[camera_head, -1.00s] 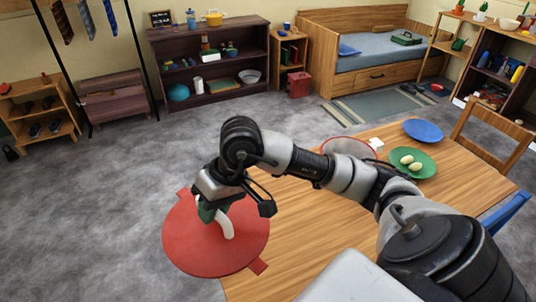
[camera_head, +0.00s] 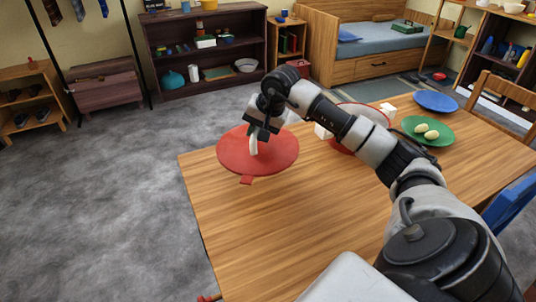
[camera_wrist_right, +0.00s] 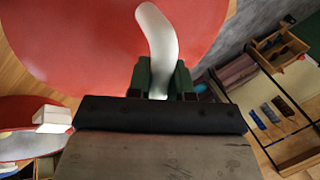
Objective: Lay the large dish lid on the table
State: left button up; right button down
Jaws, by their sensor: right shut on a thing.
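The large dish lid (camera_head: 238,150) is a flat red disc with a white curved handle (camera_head: 253,141) and small red tabs at its rim. My right gripper (camera_head: 261,130) is shut on the handle, above the disc. The lid is over the table's far left corner and overlaps the edge; I cannot tell whether it touches the top. In the wrist view the handle (camera_wrist_right: 158,40) rises between the green fingers (camera_wrist_right: 161,82), with the red lid (camera_wrist_right: 80,40) behind. The wooden table (camera_head: 290,215) is bare in front. My left gripper is not in view.
A red-rimmed dish (camera_head: 378,113), partly hidden by my right arm, stands right of the lid with white blocks beside it. A green plate (camera_head: 440,137) with two egg-like things and a blue plate (camera_head: 436,100) are farther right. The table's front left is clear.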

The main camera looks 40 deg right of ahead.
aim_at(275, 138)
jog(key=shift+m+h, duration=0.4)
jog(key=shift+m, duration=0.5)
jog(key=d, duration=0.4)
jog(key=shift+w+d, duration=0.35)
notch_tip(275, 138, down, 4)
jog(key=shift+f, duration=2.65)
jog(key=c, duration=1)
grip_release()
jog(key=shift+r, duration=0.2)
jog(key=v, duration=1)
jog(key=shift+s+r, duration=0.2)
jog(key=shift+s, duration=0.1)
jog(key=shift+s+r, duration=0.25)
jog(key=shift+r, duration=0.3)
